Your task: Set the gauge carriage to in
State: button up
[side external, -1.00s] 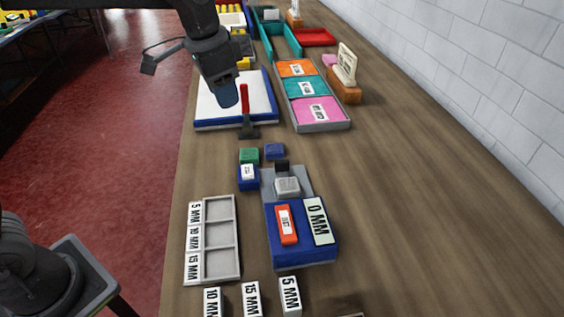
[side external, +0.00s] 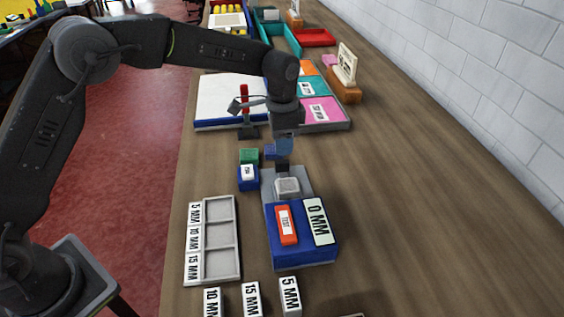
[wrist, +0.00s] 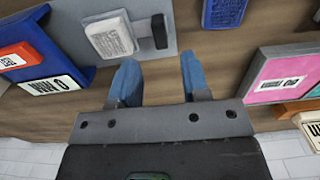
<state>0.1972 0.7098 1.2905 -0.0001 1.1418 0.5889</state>
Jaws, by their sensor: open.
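The gauge fixture is a blue block (side external: 300,248) with a grey plate (side external: 302,178) behind it. On the plate sit a light grey ridged block (side external: 288,187) and a small black upright piece (side external: 282,166); I cannot tell for sure which is the carriage. Both show in the wrist view, the grey block (wrist: 110,37) left of the black piece (wrist: 159,31). A "0 MM" plate (side external: 318,221) and an orange labelled piece (side external: 286,225) lie on the blue block. My gripper (wrist: 158,78) is open and empty, its blue fingers near the black piece.
Loose "MM" plates (side external: 251,299) lie in front. The wood on the right is clear.

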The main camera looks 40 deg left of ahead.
aim_at(282, 162)
notch_tip(282, 162, down, 7)
jog(key=shift+f, duration=0.1)
jog(key=shift+c, duration=0.3)
grip_shut()
dwell(0.5)
